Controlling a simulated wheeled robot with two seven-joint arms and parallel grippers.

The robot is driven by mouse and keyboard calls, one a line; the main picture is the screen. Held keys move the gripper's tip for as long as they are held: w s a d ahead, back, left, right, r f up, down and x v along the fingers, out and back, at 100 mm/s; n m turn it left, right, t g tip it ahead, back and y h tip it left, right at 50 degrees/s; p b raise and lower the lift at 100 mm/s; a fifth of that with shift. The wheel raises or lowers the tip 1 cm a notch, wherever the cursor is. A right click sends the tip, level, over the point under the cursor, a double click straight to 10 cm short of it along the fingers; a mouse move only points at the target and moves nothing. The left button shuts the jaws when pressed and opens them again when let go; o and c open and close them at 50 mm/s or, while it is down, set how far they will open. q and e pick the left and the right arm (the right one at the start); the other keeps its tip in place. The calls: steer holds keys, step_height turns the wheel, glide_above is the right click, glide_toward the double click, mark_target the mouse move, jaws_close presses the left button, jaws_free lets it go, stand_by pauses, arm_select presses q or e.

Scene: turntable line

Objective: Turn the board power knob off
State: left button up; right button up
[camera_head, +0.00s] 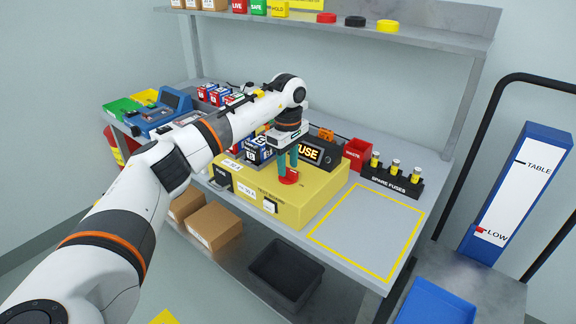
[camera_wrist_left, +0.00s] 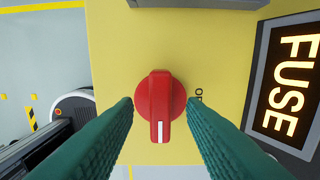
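The board power knob (camera_head: 289,178) is red and sits on top of the yellow board box (camera_head: 322,193). In the left wrist view the knob (camera_wrist_left: 160,100) is a round disc with a raised grip bar. Its white mark points to the bottom of that picture. A small dark label beside it is partly hidden by a finger. My left gripper (camera_wrist_left: 161,103) has its green fingers on either side of the knob, apart, with the grip bar free between them. In the head view the left gripper (camera_head: 287,162) points down at the knob. My right gripper is not in view.
A lit FUSE display (camera_head: 309,152) stands behind the knob. A red bin (camera_head: 357,154) and a spare fuse rack (camera_head: 392,182) are to the right. A yellow-outlined area (camera_head: 368,231) of the table is bare. A shelf (camera_head: 340,31) runs above the back.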

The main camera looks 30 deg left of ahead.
arm_select(q)
steer(key=shift+f, duration=0.7)
jaws_close()
